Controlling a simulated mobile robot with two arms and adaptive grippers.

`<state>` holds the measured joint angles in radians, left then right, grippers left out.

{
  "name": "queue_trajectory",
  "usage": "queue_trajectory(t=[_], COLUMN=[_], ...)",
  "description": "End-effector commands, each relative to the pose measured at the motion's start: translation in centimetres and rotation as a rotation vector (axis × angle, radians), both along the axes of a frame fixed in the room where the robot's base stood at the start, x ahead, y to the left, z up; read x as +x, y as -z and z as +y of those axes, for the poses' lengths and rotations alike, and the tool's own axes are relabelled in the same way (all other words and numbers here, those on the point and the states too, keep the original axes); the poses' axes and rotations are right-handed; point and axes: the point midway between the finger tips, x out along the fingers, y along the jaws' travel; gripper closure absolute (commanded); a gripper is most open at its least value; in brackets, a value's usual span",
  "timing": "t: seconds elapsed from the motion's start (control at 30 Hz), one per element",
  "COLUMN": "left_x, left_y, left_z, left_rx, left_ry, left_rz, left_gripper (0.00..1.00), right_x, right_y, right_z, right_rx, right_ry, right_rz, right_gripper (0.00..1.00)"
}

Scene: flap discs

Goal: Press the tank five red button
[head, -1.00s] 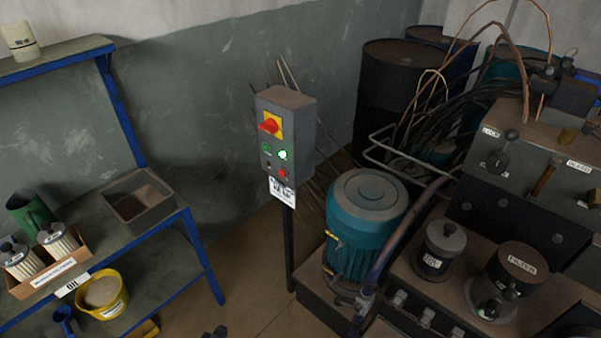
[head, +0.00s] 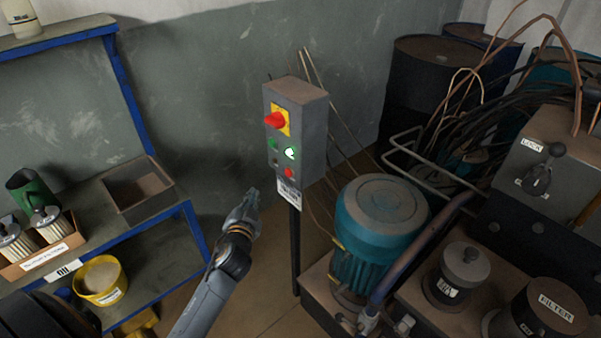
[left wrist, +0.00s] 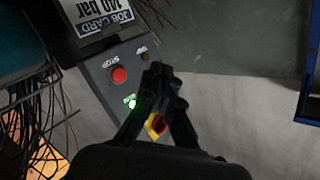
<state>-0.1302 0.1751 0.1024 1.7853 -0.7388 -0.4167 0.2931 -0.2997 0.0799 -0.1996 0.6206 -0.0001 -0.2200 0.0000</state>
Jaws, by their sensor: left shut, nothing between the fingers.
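A grey control box (head: 309,123) stands on a post, with a red rotary switch on a yellow plate (head: 278,119), a lit green button (head: 291,153) and a red button (head: 289,172) low on its face. In the left wrist view the red button (left wrist: 119,74) is labelled STOP, with the lit green button (left wrist: 131,102) near it. My left gripper (head: 250,196) is shut and empty, left of and below the box in the head view. In the left wrist view its fingertips (left wrist: 157,70) are right of the red button, apart from it in the picture. My right gripper is out of view.
A blue-framed shelf (head: 190,230) with filters, a tray and a yellow bucket (head: 101,281) stands left. A teal motor (head: 372,225) and pump unit stand right. A job card (left wrist: 105,15) hangs below the buttons. Floor is free between shelf and post.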

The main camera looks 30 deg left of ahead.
Motion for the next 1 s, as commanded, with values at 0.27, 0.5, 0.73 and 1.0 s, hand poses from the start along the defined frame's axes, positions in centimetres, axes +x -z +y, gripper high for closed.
queue_trajectory(t=[0.27,0.5,0.73,1.0], left_x=[0.0,0.6,3.1,6.4], left_y=[-0.4,-0.4,-0.3,-0.2], left_z=[0.1,-0.1,-1.1,-2.6], left_rx=[0.005,0.004,0.004,0.003], left_ry=[-0.003,-0.001,-0.001,-0.001], left_rz=[-0.008,-0.009,-0.010,-0.008], left_gripper=[1.00,1.00,1.00,1.00], right_x=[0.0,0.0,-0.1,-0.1], right_y=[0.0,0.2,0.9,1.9], right_z=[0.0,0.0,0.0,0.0], right_rx=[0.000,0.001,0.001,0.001], right_ry=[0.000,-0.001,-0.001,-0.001], right_rz=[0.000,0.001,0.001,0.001], right_gripper=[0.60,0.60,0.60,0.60])
